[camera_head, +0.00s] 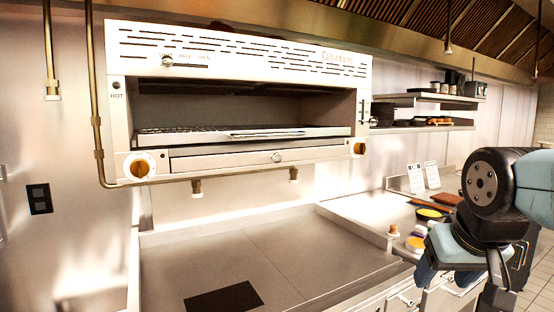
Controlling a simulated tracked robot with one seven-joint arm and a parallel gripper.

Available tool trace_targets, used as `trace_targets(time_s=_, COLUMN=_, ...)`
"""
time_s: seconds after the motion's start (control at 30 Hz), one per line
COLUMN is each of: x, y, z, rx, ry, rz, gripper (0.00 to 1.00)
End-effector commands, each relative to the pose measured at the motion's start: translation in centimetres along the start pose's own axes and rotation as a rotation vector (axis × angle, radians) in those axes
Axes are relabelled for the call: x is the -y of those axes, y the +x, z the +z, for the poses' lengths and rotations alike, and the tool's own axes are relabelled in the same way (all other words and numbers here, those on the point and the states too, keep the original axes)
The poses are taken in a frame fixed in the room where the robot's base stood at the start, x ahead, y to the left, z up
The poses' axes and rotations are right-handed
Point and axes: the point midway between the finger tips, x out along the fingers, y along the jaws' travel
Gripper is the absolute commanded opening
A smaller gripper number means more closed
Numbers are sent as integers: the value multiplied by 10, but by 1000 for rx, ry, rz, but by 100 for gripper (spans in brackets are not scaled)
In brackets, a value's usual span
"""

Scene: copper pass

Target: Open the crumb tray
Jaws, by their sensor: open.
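The crumb tray (225,162) is a long, narrow metal front in the lower part of the wall-mounted grill (240,60). It has a small round knob (277,157) near its middle. The tray front looks flush with the grill, between two orange-and-white dials. My gripper (446,276) is at the lower right, pointing down, open and well apart from the tray. Nothing shows between its fingers. My arm hides part of the counter behind it.
A wire rack with a handle (268,134) sits in the grill opening above the tray. A brass pipe (95,100) runs down the left and under the grill. The counter (260,260) below is mostly clear. Bowls, a board and small items stand at the right.

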Motion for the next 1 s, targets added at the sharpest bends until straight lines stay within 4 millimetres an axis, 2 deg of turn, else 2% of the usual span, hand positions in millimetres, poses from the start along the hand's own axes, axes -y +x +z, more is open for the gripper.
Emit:
trace_targets(time_s=0.17, x=6, y=12, z=-48, rx=-119, ry=136, rz=25, gripper=58)
trace_targets(time_s=0.27, x=16, y=20, z=-91, rx=-232, ry=253, rz=12, gripper=58)
trace_targets(time_s=0.47, x=50, y=35, z=-169, rx=-434, ry=472, rz=-118, gripper=58)
trace_targets(time_s=0.6, x=83, y=43, z=-217, rx=-532, ry=614, rz=-283, gripper=58)
trace_targets(time_s=0.8, x=143, y=52, z=-271, rx=-574, ry=806, rz=-602, gripper=58)
trace_targets(time_s=1.0, x=201, y=54, z=-303, rx=-489, ry=968, rz=-937, gripper=58)
